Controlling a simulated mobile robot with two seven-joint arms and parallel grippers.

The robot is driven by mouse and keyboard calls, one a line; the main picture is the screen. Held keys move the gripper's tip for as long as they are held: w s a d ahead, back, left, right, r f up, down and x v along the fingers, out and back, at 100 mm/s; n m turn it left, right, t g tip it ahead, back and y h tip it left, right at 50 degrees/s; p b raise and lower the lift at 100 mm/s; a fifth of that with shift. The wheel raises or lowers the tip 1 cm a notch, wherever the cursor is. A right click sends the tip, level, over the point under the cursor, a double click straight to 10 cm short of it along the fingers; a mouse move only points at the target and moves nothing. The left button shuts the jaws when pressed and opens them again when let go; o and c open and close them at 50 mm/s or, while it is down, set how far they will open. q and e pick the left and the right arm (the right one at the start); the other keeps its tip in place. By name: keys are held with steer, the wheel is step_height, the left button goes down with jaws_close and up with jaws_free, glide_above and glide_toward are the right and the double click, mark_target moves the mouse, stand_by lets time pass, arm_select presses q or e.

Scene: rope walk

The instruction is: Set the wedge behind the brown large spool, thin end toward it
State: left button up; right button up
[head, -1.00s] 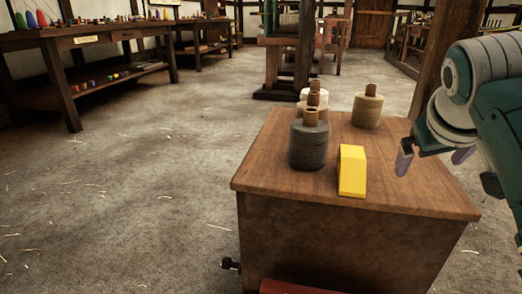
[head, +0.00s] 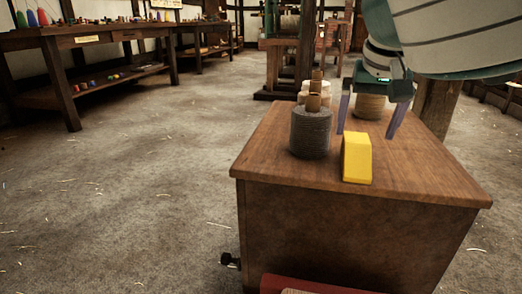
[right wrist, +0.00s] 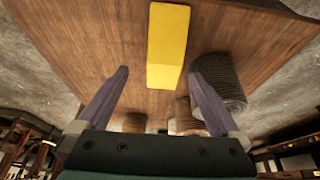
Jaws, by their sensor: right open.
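The yellow wedge (head: 356,158) lies on the wooden table top, right of the dark grey large spool (head: 310,133). The brown large spool (head: 369,106) stands at the back right of the table, partly hidden behind my right gripper (head: 366,134). That gripper is open and empty, its fingers pointing down above the table, just behind the wedge. In the right wrist view the wedge (right wrist: 167,45) lies ahead of the two spread fingertips (right wrist: 159,73), with its near end roughly between them. My left gripper is not in view.
Whitish spools (head: 303,97) stand behind the grey spool. The grey spool (right wrist: 222,82) is close beside one finger in the right wrist view. The table top (head: 265,165) is bare on the left and front right. A workbench (head: 100,45) stands at the far left.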

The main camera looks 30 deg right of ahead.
mark_target(358, 142)
steer(key=b+x, duration=0.1)
steer(key=x, duration=0.1)
steer(key=b+x, duration=0.4)
steer(key=shift+w+a+f, duration=0.15)
steer(key=shift+a+f, duration=0.05)
steer(key=shift+a, duration=0.1)
steer(key=shift+r, duration=0.1)
steer(key=shift+c, duration=0.8)
jaws_close()
steer(key=shift+r, duration=0.1)
step_height(358, 142, up, 20)
steer(key=p, duration=1.1)
